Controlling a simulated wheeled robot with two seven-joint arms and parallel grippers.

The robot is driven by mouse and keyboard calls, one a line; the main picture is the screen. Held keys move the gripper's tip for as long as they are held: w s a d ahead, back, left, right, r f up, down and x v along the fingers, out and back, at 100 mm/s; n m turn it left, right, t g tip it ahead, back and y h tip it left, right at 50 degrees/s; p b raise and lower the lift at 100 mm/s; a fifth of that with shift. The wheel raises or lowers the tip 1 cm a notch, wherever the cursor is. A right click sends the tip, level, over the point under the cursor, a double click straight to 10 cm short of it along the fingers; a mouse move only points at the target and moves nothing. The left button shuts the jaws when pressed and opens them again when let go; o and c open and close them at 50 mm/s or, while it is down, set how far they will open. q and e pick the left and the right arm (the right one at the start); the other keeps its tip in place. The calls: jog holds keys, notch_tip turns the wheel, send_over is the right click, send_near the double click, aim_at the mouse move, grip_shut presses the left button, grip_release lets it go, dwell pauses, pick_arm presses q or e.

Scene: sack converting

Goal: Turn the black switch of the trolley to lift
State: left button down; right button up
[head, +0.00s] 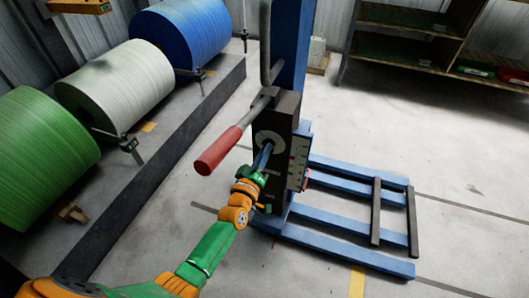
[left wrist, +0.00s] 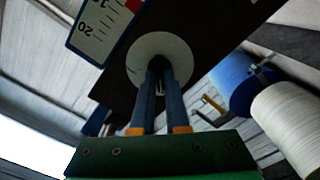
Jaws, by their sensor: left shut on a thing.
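The trolley has a tall blue mast (head: 292,50) with a dark control box (head: 288,112) on it. A round pale dial (head: 274,136) is on the box's face and also shows in the left wrist view (left wrist: 141,55). My left gripper (head: 264,155) reaches the dial's centre. In the left wrist view its two blue fingers (left wrist: 159,68) are shut on the black switch (left wrist: 158,63), which is mostly hidden between them. The switch's exact angle is hard to tell. My right gripper is not in view.
A red-handled lever (head: 217,150) sticks out left of the box. Blue fork legs (head: 345,250) lie low on the right. Green, white and blue rolls (head: 118,85) line the left side. A shelf (head: 435,45) stands at the back right. Floor between is clear.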

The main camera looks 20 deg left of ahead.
pick_arm(q)
jog(key=c, duration=0.9)
grip_release()
jog(key=s+p, duration=0.2)
jog(key=s, duration=0.5)
jog(key=shift+a, duration=0.1)
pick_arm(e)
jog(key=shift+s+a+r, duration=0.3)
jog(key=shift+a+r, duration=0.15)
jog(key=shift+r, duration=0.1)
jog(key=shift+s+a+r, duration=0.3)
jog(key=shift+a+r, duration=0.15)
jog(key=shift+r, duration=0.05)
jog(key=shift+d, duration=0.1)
